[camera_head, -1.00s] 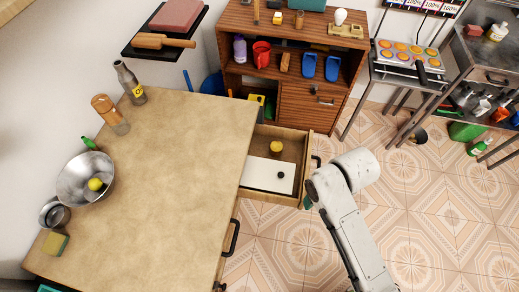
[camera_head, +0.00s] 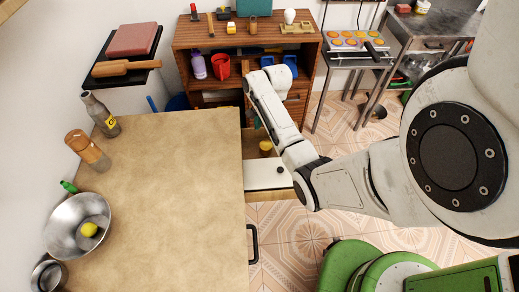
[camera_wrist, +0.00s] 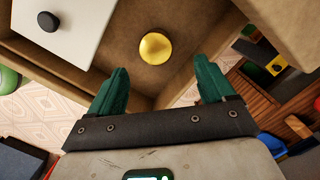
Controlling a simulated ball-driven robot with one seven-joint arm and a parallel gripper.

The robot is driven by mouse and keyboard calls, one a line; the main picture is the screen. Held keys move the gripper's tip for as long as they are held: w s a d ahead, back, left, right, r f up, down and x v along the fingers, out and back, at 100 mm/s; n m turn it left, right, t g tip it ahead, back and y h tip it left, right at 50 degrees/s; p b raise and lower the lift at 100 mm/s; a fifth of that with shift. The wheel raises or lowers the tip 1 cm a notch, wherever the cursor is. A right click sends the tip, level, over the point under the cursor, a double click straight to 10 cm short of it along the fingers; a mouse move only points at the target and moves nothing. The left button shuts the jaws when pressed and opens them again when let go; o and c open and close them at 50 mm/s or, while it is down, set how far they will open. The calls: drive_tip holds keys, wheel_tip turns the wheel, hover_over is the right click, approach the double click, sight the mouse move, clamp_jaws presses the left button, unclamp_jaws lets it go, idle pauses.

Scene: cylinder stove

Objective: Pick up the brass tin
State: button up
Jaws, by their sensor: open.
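The brass tin (camera_head: 265,147) is a small, rounded, golden object inside the open drawer (camera_head: 252,194), beside a white panel. In the wrist view the brass tin (camera_wrist: 155,48) sits on the drawer floor, just beyond and between my two green fingers. My gripper (camera_wrist: 162,78) is open and empty, with a finger to each side of the tin in the picture; the height gap is hard to judge. In the head view the gripper is mostly hidden by my arm, which reaches over the drawer's far side.
The white panel (camera_head: 262,177) with a black knob covers the near part of the drawer. The worktop (camera_head: 170,200) lies to the left, with a metal bowl (camera_head: 68,235) and bottles. A wooden shelf cabinet (camera_head: 225,35) stands close behind the drawer.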

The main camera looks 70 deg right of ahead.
sight(266, 145)
drive_tip(key=f, duration=0.2)
drive_tip(key=shift+w+a+f, duration=0.1)
drive_tip(key=shift+a+f, duration=0.1)
drive_tip(key=shift+f, duration=0.15)
drive_tip(key=f, duration=0.2)
drive_tip(key=a+f, duration=0.1)
drive_tip(key=f, duration=0.1)
drive_tip(key=shift+a, duration=0.1)
drive_tip(key=shift+f, duration=0.6)
drive_tip(key=shift+c, duration=0.3)
drive_tip(key=c, duration=1.1)
